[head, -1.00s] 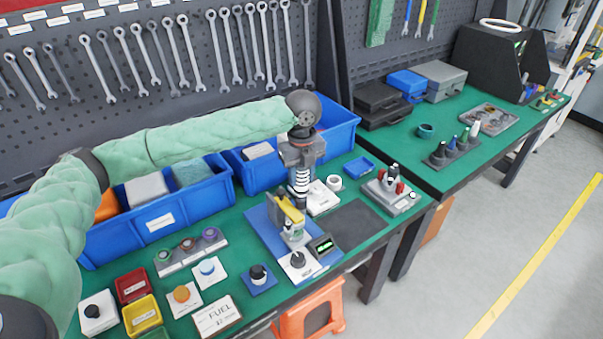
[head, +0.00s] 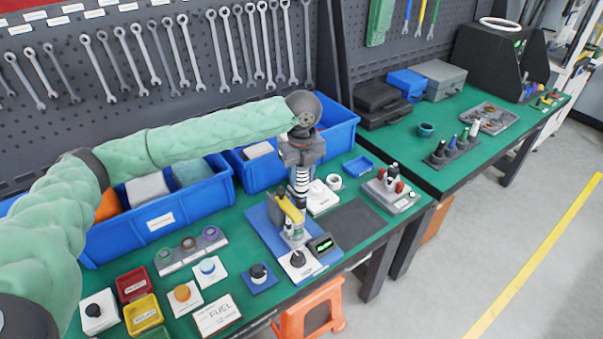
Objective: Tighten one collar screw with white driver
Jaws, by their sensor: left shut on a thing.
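The white driver (head: 474,129) stands upright in a dark rack (head: 453,148) on the right table, beside blue and dark drivers. My left gripper (head: 297,205) points down over a blue-based test fixture (head: 262,228) on the near table. It is shut on what looks like the fixture's yellow lever (head: 289,209); the fingers hide part of it. A pale part sits just below the lever. The fixture has a small lit display (head: 322,243) and a dark knob (head: 297,259). I cannot make out any collar screw. My right gripper is not in view.
Blue bins (head: 160,222) stand behind the fixture. A grey block with red and black parts (head: 391,187) is to its right, past a bare dark mat (head: 352,222). A gap separates the tables.

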